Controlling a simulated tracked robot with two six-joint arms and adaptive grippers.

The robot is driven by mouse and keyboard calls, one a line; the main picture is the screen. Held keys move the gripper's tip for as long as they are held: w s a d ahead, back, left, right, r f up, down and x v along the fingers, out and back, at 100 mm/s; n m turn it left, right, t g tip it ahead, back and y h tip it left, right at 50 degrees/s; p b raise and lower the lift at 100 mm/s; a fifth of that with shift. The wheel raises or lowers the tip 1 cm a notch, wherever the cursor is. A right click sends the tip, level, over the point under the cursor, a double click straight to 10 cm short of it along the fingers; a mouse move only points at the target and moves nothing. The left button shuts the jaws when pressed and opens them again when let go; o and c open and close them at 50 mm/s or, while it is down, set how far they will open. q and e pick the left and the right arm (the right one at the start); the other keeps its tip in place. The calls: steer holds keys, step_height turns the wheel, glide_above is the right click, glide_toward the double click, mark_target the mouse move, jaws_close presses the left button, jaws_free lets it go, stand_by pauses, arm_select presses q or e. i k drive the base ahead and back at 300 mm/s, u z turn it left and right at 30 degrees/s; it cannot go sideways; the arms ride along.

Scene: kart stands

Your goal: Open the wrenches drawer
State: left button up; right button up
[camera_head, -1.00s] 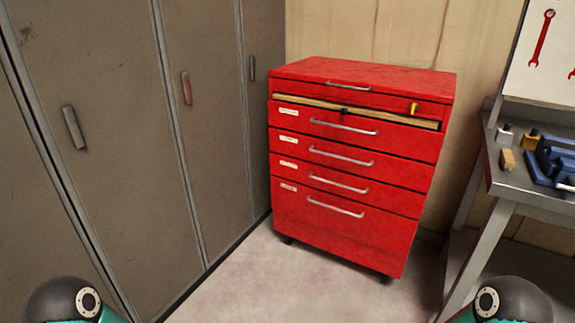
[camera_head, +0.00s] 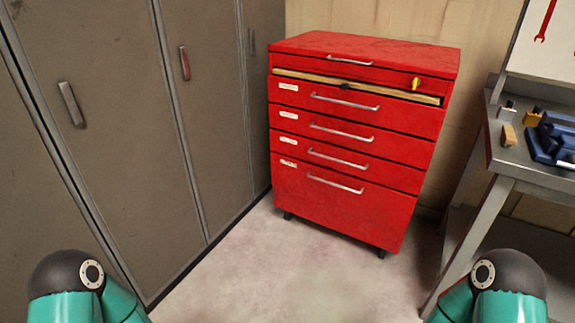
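A red tool cabinet (camera_head: 365,55) stands against the back wall, angled to the picture. It has several drawers with silver bar handles and small white labels at their left ends, too small to read, so I cannot tell which is the wrenches drawer. The labelled drawers, from the upper one (camera_head: 300,102) to the tall bottom one (camera_head: 310,205), look closed. A gap below the top section shows a tan strip (camera_head: 310,80) and a yellow item (camera_head: 416,84). Neither gripper is in view; only my two arms' links show at the bottom corners.
Grey lockers (camera_head: 115,100) with handles line the left side. A metal workbench (camera_head: 510,160) stands at the right, bearing a blue vise (camera_head: 553,140) and small blocks. A red wrench (camera_head: 545,20) shows on the board above it. The floor before the cabinet is clear.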

mark_target(422, 120)
steer(key=z, duration=0.25)
steer(key=i, duration=1.25)
steer(key=u, duration=0.4)
